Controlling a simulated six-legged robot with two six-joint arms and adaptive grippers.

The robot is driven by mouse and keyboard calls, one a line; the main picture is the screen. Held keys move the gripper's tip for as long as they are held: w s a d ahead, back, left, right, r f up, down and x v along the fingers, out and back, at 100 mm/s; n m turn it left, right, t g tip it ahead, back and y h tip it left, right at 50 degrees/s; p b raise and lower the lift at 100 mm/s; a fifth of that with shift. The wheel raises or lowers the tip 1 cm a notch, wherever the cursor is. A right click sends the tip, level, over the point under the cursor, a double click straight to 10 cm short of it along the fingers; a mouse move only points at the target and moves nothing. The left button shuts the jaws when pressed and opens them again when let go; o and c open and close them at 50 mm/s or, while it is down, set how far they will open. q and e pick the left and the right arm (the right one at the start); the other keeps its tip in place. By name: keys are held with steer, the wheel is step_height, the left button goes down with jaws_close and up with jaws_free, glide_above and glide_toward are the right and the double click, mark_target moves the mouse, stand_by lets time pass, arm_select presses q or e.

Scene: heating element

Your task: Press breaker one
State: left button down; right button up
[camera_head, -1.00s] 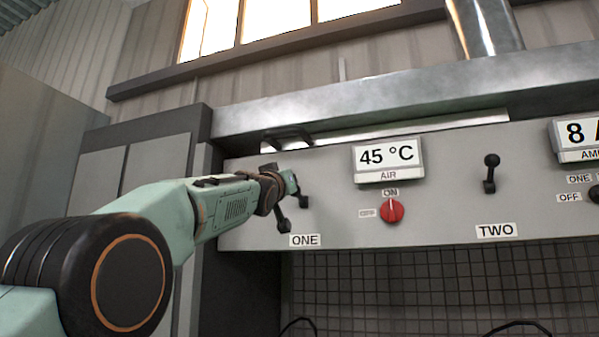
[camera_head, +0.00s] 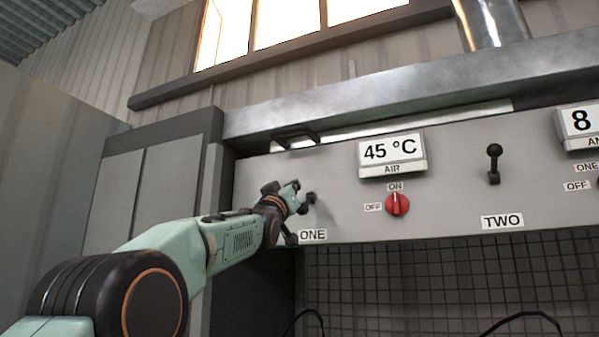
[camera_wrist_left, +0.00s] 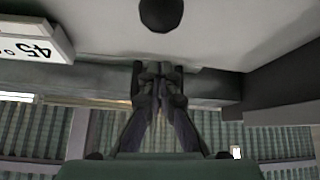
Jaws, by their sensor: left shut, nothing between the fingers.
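Breaker one is a black lever (camera_head: 311,199) on the grey panel (camera_head: 340,195), above the label ONE (camera_head: 312,235). My left gripper and wrist hide most of it, so I cannot tell its position. My left gripper (camera_head: 297,186) is shut and empty, at the breaker's upper left in the head view. In the left wrist view the shut fingers (camera_wrist_left: 158,75) show with a black round part (camera_wrist_left: 160,12) at the top edge, apart from the fingertips in the picture. Whether the gripper touches the lever is hidden. My right gripper is out of view.
Right of breaker one are a 45 °C display (camera_head: 392,152) and a red knob (camera_head: 397,204). Breaker two (camera_head: 494,164) stands with its knob up. A dark handle (camera_head: 295,136) lies above breaker one. A wire grid (camera_head: 400,275) is below the panel.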

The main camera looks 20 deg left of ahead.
mark_target(305, 206)
arm_select(q)
steer(key=shift+t, duration=0.9)
steer(key=f, duration=0.1)
steer(key=f+b, duration=0.1)
steer(key=f, duration=0.3)
steer(key=shift+w+d+f, duration=0.15)
steer(key=shift+w+d, duration=0.15)
